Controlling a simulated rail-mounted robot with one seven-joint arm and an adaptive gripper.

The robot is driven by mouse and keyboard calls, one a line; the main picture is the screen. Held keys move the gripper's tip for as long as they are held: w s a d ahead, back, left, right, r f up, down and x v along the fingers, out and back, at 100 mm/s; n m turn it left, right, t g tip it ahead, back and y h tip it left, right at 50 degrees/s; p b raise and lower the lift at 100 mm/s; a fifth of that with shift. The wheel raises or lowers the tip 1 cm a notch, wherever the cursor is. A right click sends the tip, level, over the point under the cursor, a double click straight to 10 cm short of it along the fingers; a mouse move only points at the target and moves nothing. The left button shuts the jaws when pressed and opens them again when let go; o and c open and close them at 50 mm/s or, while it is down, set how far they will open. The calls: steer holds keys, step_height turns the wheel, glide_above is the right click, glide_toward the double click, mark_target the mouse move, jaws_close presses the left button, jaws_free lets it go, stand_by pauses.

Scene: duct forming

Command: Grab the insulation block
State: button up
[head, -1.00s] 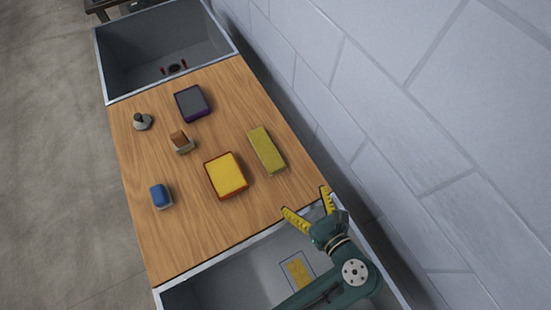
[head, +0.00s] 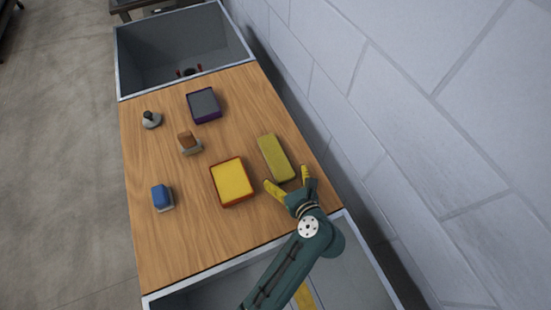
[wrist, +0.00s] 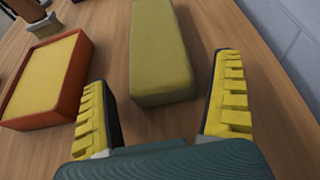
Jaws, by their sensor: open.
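The insulation block is most likely the long olive-yellow block (head: 275,158) lying on the wooden tabletop near the wall side. In the wrist view the olive-yellow block (wrist: 160,55) points toward me, its near end just ahead of and between the fingers. My gripper (head: 288,185) is open at the near end of this block, with yellow ridged fingers spread apart. In the wrist view my gripper (wrist: 165,115) has nothing between its fingers but bare wood, and no contact with the block shows.
An orange-red tray with a yellow fill (head: 232,181) lies left of the block. Grey bins adjoin both table ends; a wall (head: 400,110) is right.

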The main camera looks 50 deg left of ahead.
steer(key=shift+w+a+f, duration=0.15)
steer(key=shift+a+f, duration=0.05)
steer(key=shift+a, duration=0.1)
steer(key=c, duration=1.2)
steer(key=shift+r, duration=0.1)
